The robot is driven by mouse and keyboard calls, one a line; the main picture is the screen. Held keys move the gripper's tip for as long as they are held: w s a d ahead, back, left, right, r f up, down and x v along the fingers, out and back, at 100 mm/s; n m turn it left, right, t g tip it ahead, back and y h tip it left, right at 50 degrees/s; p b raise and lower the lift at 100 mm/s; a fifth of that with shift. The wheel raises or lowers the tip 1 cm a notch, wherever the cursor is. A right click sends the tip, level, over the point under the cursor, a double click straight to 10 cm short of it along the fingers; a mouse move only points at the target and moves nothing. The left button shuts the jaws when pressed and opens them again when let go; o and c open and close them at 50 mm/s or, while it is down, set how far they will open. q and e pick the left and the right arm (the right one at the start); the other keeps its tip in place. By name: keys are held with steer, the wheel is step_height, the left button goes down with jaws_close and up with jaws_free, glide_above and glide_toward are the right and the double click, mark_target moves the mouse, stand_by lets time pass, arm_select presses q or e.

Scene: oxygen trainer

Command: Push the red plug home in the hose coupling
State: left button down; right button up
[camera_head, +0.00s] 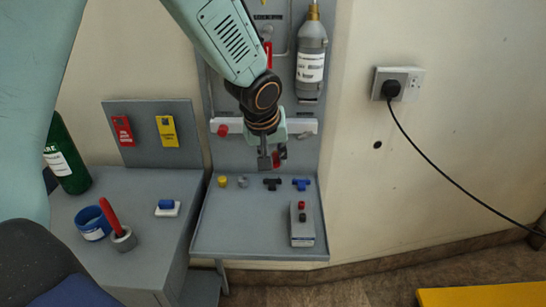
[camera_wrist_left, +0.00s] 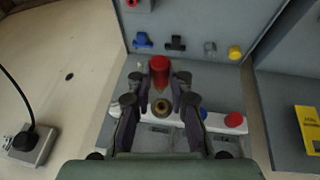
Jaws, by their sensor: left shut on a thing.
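My left gripper (camera_head: 267,160) comes down from the top in the head view, in front of the grey panel. In the left wrist view my left gripper (camera_wrist_left: 162,78) is shut on the red plug (camera_wrist_left: 159,66), which sits between its fingertips. The red plug (camera_head: 279,157) shows only in part in the head view. A round brass fitting (camera_wrist_left: 161,107), which may be the hose coupling, shows between the fingers in the left wrist view. It lies near the white bar (camera_wrist_left: 215,122), apart from the plug in the picture. My right gripper is in neither view.
The white bar (camera_head: 300,126) carries a red knob (camera_head: 222,130). Yellow (camera_head: 222,181), grey, black and blue (camera_head: 301,183) fittings stand on the shelf below. A button box (camera_head: 302,225) stands at its right. A grey cylinder (camera_head: 311,55) hangs above. The shelf front is clear.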

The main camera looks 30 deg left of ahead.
mark_target(274, 151)
arm_select(q)
steer(key=shift+w+a+r+p, duration=0.1)
steer(key=shift+w+a+p, duration=0.55)
steer(key=shift+w, duration=0.3)
steer(key=shift+w+a+p, duration=0.3)
steer(key=shift+w+p, duration=0.3)
steer(key=shift+w, duration=0.3)
steer(key=shift+w+a, duration=0.2)
steer(key=shift+w+a+p, duration=0.3)
steer(key=shift+w+p, duration=0.35)
steer(key=shift+p, duration=0.2)
steer(key=shift+w+a+p, duration=0.3)
steer(key=shift+w+p, duration=0.35)
steer(key=shift+p, duration=0.15)
stand_by(0.4)
steer(key=c, duration=1.2)
jaws_free()
steer(key=shift+o, duration=0.3)
